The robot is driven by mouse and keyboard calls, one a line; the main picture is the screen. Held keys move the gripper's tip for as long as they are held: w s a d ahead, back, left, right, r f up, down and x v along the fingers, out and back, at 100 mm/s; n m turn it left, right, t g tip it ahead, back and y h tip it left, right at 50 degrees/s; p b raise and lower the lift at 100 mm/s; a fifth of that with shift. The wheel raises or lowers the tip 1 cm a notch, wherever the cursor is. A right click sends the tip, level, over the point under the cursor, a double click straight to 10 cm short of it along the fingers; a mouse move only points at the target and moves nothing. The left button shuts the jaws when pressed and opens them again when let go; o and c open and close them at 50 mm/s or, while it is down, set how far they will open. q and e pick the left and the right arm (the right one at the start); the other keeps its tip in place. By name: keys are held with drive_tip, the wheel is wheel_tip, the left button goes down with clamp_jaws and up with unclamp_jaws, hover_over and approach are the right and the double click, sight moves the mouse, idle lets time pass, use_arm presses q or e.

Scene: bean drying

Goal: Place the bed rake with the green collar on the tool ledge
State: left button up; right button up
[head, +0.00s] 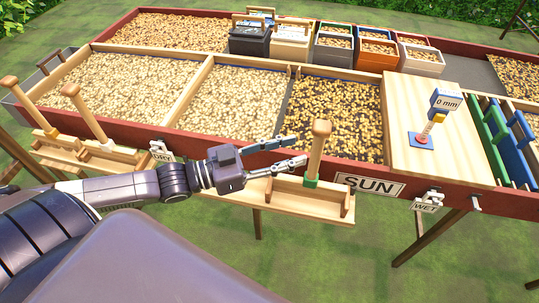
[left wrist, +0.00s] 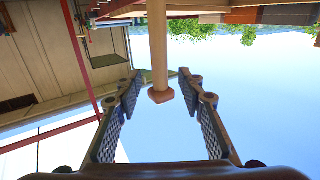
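The bed rake with the green collar (head: 319,143) stands nearly upright, head down, at the front of the drying bed, left of the SUN sign. Its wooden head is at the tool ledge (head: 328,215); I cannot tell how firmly it rests there. My left gripper (head: 299,151) is open just left of the handle, its fingers pointing toward it. In the left wrist view the handle (left wrist: 158,50) shows between and beyond the spread fingertips (left wrist: 158,74), with no clear contact. My right gripper is not in view.
A rake with a yellow collar (head: 25,106) and one with a white collar (head: 86,113) stand farther left along the front. Trays of beans fill the bed behind. A wooden board with a gauge (head: 434,118) is at the right, beside green and blue racks (head: 495,140).

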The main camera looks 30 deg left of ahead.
use_arm(q)
drive_tip(key=shift+p+v, duration=0.35)
drive_tip(key=shift+v, duration=2)
